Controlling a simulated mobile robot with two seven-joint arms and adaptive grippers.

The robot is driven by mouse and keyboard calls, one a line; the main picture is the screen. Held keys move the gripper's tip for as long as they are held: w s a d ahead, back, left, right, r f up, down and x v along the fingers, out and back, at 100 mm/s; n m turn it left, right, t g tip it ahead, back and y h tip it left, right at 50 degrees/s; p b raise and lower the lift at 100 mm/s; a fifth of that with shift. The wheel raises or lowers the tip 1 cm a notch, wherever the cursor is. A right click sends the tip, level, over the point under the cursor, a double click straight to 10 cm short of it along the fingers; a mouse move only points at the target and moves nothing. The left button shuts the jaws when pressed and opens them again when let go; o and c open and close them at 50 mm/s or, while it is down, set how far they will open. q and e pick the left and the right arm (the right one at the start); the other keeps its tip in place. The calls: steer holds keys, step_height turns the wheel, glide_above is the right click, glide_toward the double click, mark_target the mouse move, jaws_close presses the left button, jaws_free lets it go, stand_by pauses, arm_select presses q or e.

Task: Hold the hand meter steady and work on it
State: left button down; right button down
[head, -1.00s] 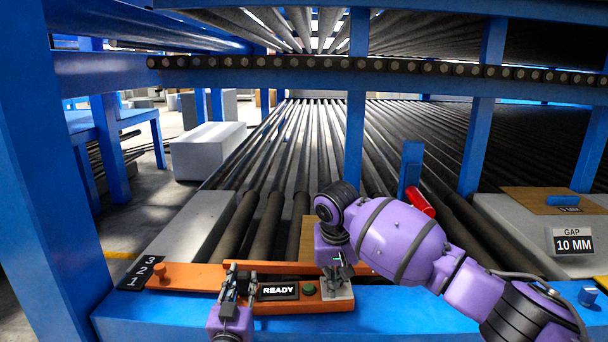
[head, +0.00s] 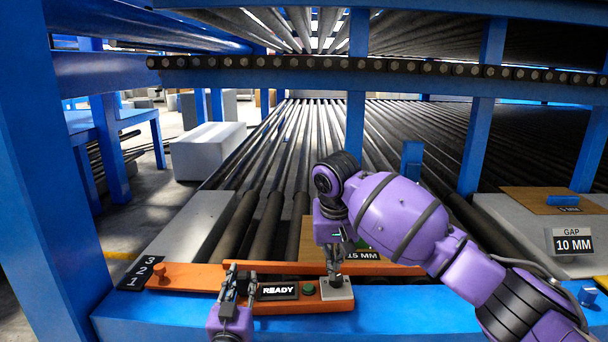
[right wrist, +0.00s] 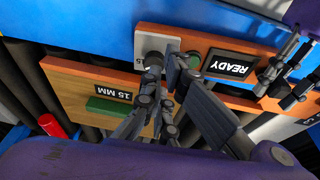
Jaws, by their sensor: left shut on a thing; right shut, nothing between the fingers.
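The orange hand meter (head: 310,307) lies along the blue front beam. It carries a lit display reading READY (head: 278,291), a green button (head: 309,289) and a grey plate (head: 345,293) with a black knob. My left gripper (head: 238,272) is shut on the meter's body, left of the display. My right gripper (head: 334,279) is shut and empty, pointing down at the grey plate. In the right wrist view its fingertips (right wrist: 170,66) are close beside the black knob (right wrist: 153,61); I cannot tell whether they touch it.
A wooden board marked 15 MM (right wrist: 112,92) with a green block lies behind the meter. A red cylinder (right wrist: 52,125) is near it. A label plate numbered 1 to 3 (head: 141,272) is at the left. A GAP 10 MM sign (head: 573,242) stands right. Dark rollers run behind.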

arm_select(q)
steer(key=shift+s+f, duration=0.1)
steer(key=shift+f, duration=0.4)
steer(key=c, duration=1.3)
jaws_free()
steer(key=shift+d, duration=0.1)
steer(key=shift+o, duration=0.2)
steer(key=shift+r, duration=0.15)
steer(key=shift+r, duration=0.1)
steer(key=s+f, duration=0.1)
steer(key=s, duration=1)
steer(key=shift+s+a+f, duration=0.35)
steer(key=shift+f, duration=0.05)
steer(key=shift+f, duration=0.1)
